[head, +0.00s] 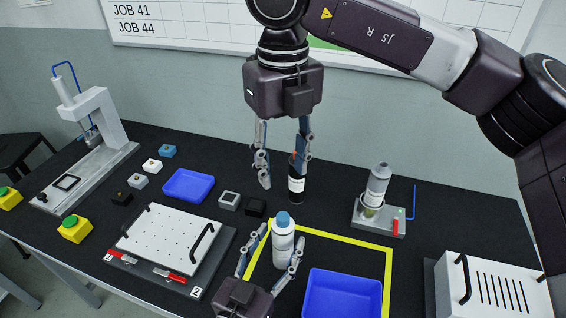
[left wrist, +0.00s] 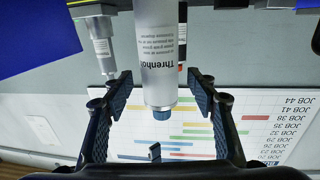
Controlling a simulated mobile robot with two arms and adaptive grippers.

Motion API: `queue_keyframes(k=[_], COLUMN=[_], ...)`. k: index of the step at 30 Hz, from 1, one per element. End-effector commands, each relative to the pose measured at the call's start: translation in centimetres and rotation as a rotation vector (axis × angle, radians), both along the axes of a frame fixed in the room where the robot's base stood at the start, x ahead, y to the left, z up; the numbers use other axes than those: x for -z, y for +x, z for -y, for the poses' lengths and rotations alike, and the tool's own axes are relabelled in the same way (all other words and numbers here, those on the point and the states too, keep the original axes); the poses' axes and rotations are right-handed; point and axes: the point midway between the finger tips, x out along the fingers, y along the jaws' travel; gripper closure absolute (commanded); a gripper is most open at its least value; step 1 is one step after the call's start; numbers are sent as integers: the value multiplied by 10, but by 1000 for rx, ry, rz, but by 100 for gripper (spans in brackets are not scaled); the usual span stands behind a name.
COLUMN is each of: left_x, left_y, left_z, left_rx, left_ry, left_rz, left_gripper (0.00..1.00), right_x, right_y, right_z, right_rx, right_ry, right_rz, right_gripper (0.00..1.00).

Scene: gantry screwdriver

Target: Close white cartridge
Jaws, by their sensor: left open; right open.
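The white cartridge (head: 283,245) stands upright inside the yellow outline, with a blue cap (head: 283,219) on its top. In the left wrist view the white cartridge (left wrist: 157,55) appears upside down with its label and its blue cap (left wrist: 162,114) showing. My left gripper (head: 272,240) is open, its fingers on either side of the cartridge, with gaps visible in the left wrist view. My right gripper (head: 283,165) is open above the table behind it. One right finger overlaps a black cartridge (head: 297,186) in the view; I cannot tell whether they touch.
A blue bin (head: 342,296) sits front right of the white cartridge. A perforated plate (head: 165,240), a blue tray (head: 188,185) and small blocks lie left.

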Motion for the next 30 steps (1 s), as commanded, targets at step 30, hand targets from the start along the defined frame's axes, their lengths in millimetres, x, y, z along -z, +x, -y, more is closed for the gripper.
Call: queue_keyframes(k=[30], left_x=[-1], left_y=[-85], left_z=[-38], left_rx=[0], left_ry=[0], left_rz=[1], left_gripper=[47], right_x=[0], right_y=[0], right_z=[0], right_rx=[0], right_ry=[0], right_rz=[0], right_gripper=[59])
